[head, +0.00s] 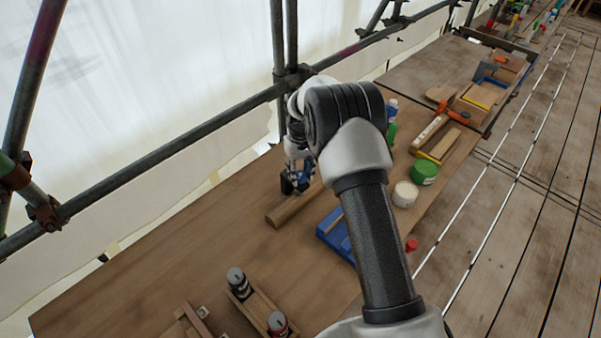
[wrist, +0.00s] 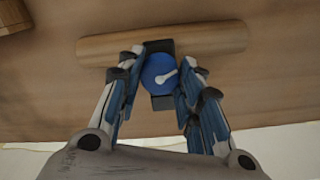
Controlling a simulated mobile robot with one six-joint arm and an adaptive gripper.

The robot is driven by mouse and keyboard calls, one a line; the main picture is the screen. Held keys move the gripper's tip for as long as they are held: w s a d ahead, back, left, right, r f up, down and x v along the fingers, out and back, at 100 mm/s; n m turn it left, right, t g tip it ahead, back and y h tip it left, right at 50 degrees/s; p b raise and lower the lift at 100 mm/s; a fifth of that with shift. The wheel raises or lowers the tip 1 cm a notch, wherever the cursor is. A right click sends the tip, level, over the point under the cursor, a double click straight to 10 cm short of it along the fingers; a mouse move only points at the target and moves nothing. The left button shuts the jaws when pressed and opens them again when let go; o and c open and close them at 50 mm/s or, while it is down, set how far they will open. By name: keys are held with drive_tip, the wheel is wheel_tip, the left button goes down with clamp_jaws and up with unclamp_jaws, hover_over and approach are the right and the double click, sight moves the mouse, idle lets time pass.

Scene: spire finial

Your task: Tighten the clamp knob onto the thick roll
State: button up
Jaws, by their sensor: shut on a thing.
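The thick roll (wrist: 215,38), a long light-brown cylinder, lies across the wrist view. It also shows in the head view (head: 285,212), lying on the wooden bench. A black clamp (wrist: 160,46) sits across the middle of the roll. Its round blue knob (wrist: 156,78) carries a white pointer aimed to the upper left or lower right; which end marks it I cannot tell. My gripper (wrist: 158,74) is shut on the clamp knob, one finger at each side. In the head view, my gripper (head: 296,180) is small and dark at the roll's far end.
A blue tray (head: 328,236) lies right of the roll, partly behind my arm. A white tub (head: 405,194) and a green tub (head: 425,172) stand farther right. Scaffold tubes (head: 180,145) run behind the bench.

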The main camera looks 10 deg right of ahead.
drive_tip(key=m, duration=0.4)
drive_tip(key=shift+m, duration=0.3)
drive_tip(key=m, duration=0.3)
drive_tip(key=shift+m, duration=0.4)
drive_tip(key=m, duration=1.3)
drive_tip(key=shift+m, duration=0.3)
drive_tip(key=m, duration=0.8)
drive_tip(key=shift+m, duration=2.2)
